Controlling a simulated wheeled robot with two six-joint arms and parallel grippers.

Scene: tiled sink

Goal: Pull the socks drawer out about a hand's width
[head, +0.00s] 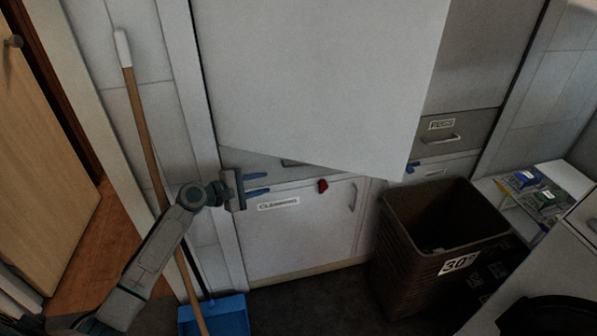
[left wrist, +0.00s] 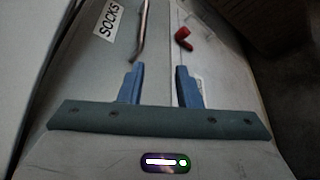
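The grey socks drawer (left wrist: 93,62) shows in the left wrist view with its SOCKS label (left wrist: 109,22) and a thin metal bar handle (left wrist: 140,28). In the head view, only a strip of the drawer front (head: 245,163) and a bit of its handle (head: 290,162) show under a big white panel. The drawer looks flush with the cabinet. My left gripper (head: 257,183) is open and empty near the drawer's lower left; in the wrist view its blue fingertips (left wrist: 160,80) are apart, with the handle beyond them. My right gripper cannot be made out for certain.
The white panel (head: 320,80) covers the upper cabinet. A small red piece (head: 322,186) sits below the drawer, near the CLEANING label (head: 278,203). A brown bin (head: 400,250) stands right, a broom (head: 146,135) and blue dustpan (head: 228,318) left. A small blue thing (head: 410,168) shows at the panel's corner.

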